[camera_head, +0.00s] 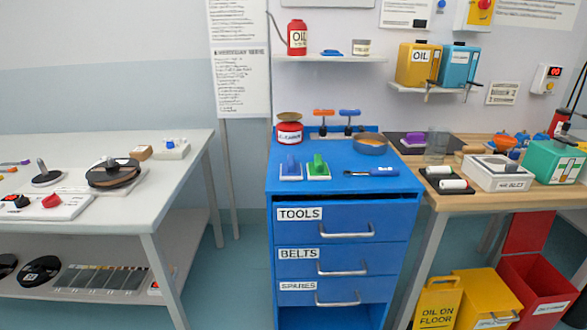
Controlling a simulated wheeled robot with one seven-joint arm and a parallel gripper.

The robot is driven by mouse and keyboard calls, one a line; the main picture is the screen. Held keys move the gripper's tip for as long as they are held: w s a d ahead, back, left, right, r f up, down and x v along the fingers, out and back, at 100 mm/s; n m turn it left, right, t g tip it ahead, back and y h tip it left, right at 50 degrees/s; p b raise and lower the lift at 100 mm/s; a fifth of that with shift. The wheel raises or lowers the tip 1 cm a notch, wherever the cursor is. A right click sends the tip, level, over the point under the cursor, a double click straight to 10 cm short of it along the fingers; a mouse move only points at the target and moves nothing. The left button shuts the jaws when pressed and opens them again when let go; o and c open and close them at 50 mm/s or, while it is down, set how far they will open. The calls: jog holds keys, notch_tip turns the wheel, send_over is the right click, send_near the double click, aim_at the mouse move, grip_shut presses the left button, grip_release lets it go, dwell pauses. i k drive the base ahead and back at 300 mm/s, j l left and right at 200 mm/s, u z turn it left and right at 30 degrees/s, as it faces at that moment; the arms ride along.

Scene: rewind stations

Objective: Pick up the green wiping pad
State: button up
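The green wiping pad (318,167) sits on the top of the blue drawer cabinet (341,203), near its front left. It has a green raised grip and a pale base. A similar blue pad (290,168) stands just to its left, with a small gap between them. My gripper is not in the head camera view.
A blue-handled tool (372,172) lies right of the green pad. Behind are a red tin (289,135), a round bowl (370,145) and two upright handles. A white table (108,208) stands left, a wooden bench (456,198) right. Floor shows between table and cabinet.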

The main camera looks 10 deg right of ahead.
aim_at(317, 170)
jog(key=i+l+u, duration=0.25)
jog(key=u, duration=0.15)
jog(key=i+l+u, duration=0.7)
jog(key=l+u, duration=0.15)
